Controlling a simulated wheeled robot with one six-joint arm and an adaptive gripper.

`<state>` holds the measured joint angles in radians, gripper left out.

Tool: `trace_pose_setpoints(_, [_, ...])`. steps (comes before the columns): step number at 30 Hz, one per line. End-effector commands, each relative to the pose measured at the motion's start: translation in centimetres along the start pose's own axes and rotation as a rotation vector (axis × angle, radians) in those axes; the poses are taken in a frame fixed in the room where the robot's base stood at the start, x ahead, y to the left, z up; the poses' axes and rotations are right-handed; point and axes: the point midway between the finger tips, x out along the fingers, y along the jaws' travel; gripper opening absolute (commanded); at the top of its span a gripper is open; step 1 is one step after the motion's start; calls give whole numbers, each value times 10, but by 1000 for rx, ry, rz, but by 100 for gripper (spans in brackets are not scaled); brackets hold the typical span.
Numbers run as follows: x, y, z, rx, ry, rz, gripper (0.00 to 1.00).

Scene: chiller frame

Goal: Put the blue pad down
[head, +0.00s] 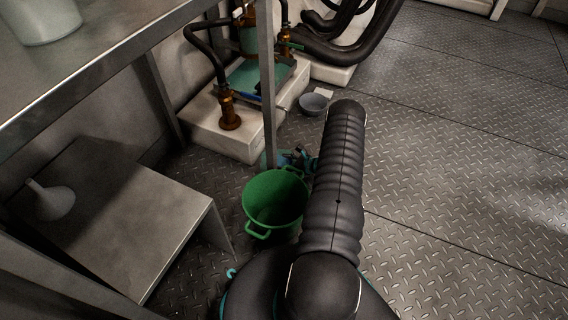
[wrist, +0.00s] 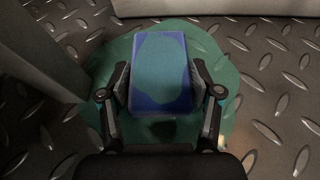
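The blue pad (wrist: 183,98) is a flat rectangle with a large teal patch on its face. It sits between the two fingers of my gripper (wrist: 161,88) in the wrist view, and both fingers press against its sides. Under and around it lies a flat, rounded teal patch (wrist: 222,65) on the floor, perhaps a puddle. I cannot tell whether the pad touches it. In the head view my gripper (head: 302,157) is low beside the metal post, partly hidden by my arm. The teal patch (head: 272,159) shows just left of it.
A green bucket (head: 275,200) stands in front of the post (head: 268,90). A grey bowl (head: 313,103) lies behind. A low metal table (head: 130,205) with a funnel (head: 50,200) is at left. Pipes stand on a white plinth (head: 225,135). The right-hand floor (head: 460,170) is clear.

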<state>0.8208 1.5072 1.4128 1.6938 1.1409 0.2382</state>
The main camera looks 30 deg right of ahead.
Motion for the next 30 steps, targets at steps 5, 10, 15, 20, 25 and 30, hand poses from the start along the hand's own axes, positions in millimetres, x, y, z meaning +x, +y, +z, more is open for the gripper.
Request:
trace_pose_setpoints(5, [0, 0, 0, 0, 1, 0, 89])
trace_pose_setpoints(10, [0, 0, 0, 0, 1, 0, 89])
trace_pose_setpoints(15, [-2, 0, 4, 0, 1, 0, 89])
trace_pose_setpoints(20, [-16, -2, 8, 2, 0, -4, 89])
trace_pose_setpoints(25, [-52, -1, 7, 2, 1, -4, 89])
trace_pose_setpoints(30, [-86, -1, 7, 1, 0, -3, 89])
